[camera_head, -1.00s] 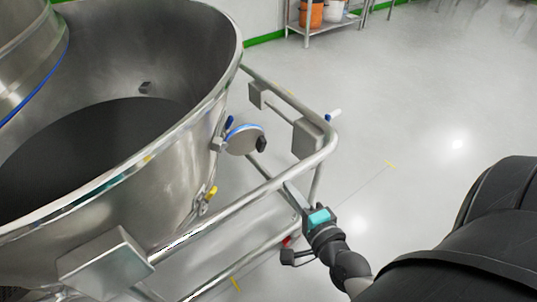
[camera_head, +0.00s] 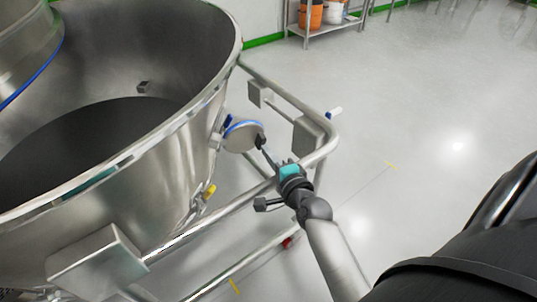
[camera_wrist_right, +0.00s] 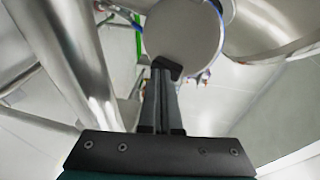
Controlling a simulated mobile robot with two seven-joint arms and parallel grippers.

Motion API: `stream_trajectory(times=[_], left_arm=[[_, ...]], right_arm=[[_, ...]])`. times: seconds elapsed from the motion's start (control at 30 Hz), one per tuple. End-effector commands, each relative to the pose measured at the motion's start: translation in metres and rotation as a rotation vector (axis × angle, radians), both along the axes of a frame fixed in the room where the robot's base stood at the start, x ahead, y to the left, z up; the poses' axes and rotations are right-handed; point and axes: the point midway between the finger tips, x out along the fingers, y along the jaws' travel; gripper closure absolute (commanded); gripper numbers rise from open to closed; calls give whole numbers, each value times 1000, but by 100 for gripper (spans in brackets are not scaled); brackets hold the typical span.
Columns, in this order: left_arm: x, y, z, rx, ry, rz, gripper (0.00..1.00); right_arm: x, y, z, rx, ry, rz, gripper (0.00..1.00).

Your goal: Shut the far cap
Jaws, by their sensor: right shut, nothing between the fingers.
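The far cap (camera_head: 241,136) is a round grey disc with a blue rim, standing swung out from the side of the steel bowl (camera_head: 175,150). The fingers (camera_wrist_right: 161,85) also show in the right wrist view. My left gripper is not in view.
A steel tube frame (camera_head: 290,104) surrounds the bowl, and its rail passes close to my right gripper. A yellow-handled fitting (camera_head: 209,191) is lower on the bowl. A rack (camera_head: 328,22) stands at the back. The floor to the right is clear.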

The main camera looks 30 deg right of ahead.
Motion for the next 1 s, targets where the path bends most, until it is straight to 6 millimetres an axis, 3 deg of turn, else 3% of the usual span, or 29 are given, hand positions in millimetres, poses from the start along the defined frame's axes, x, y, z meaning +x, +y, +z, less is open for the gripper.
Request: stream_trajectory(times=[0.47, 0.63, 1.0], left_arm=[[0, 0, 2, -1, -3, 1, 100], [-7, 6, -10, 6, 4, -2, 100], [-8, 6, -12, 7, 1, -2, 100]], right_arm=[[5, -2, 1, -1, 1, 0, 100], [13, -8, 1, -2, 1, 1, 100], [15, -9, 0, 0, 0, 0, 100]])
